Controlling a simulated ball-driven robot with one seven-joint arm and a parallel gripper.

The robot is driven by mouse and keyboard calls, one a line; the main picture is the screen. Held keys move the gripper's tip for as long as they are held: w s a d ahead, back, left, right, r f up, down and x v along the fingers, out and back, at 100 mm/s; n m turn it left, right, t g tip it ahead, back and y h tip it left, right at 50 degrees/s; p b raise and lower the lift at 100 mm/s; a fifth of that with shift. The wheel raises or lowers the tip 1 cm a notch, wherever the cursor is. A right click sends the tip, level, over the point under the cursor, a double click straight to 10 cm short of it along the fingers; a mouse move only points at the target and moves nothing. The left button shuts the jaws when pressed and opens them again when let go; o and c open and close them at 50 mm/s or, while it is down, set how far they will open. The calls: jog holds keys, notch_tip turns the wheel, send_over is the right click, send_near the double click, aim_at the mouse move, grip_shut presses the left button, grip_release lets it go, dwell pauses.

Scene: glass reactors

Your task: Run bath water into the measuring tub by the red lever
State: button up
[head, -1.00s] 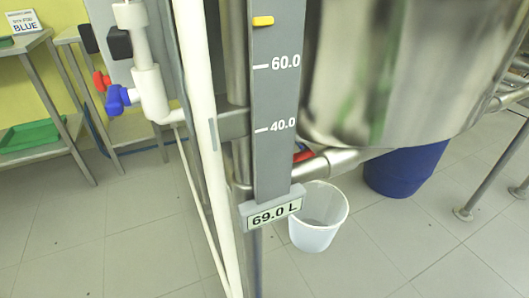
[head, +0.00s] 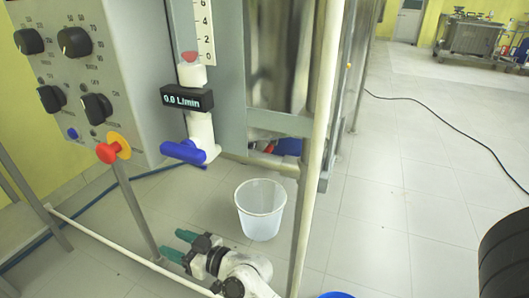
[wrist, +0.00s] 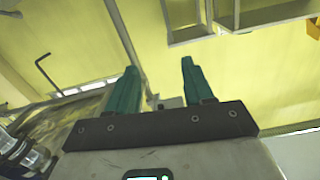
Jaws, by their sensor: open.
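The measuring tub appears to be the translucent white bucket (head: 261,211) on the floor in the middle of the head view, upright, with no water visible inside. Behind the frame bars above it, a small red piece (head: 270,147) shows by the pipe under the steel tank; it may be the red lever, mostly hidden. My gripper (head: 176,245) is low in the head view, left of and nearer than the bucket, apart from it. Its teal fingers are open and empty, as the wrist view (wrist: 160,88) also shows, against a yellow wall.
A control panel (head: 70,72) with black knobs and a red stop button (head: 107,153) stands at left. A blue lever (head: 184,151) sits under a flow display (head: 186,99) reading about 0.0 L/min. A pale upright post (head: 318,130) stands right of the bucket. Open floor lies right, crossed by a cable (head: 455,128).

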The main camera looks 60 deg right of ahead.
jog(key=w+d+r+m+t+h+p, duration=0.25)
jog(key=d+r+m+h, duration=0.25)
jog(key=d+r+h, duration=0.25)
jog(key=m+g+h+p, duration=0.3)
jog(key=m+g+h, duration=0.9)
jog(key=m+g, duration=0.6)
send_near(269, 149)
jog(key=shift+n+g, duration=0.3)
jog(key=shift+g, duration=0.05)
jog(key=d+b, duration=0.1)
jog(key=d, duration=0.1)
jog(key=w+d+b, duration=0.1)
jog(key=d, duration=0.2)
jog(key=d+f+b, duration=0.1)
jog(key=d+b, duration=0.1)
jog(key=shift+w+d, duration=0.2)
jog(key=shift+d+r, duration=0.1)
jog(key=shift+d, duration=0.45)
jog(key=shift+c, duration=0.3)
grip_shut()
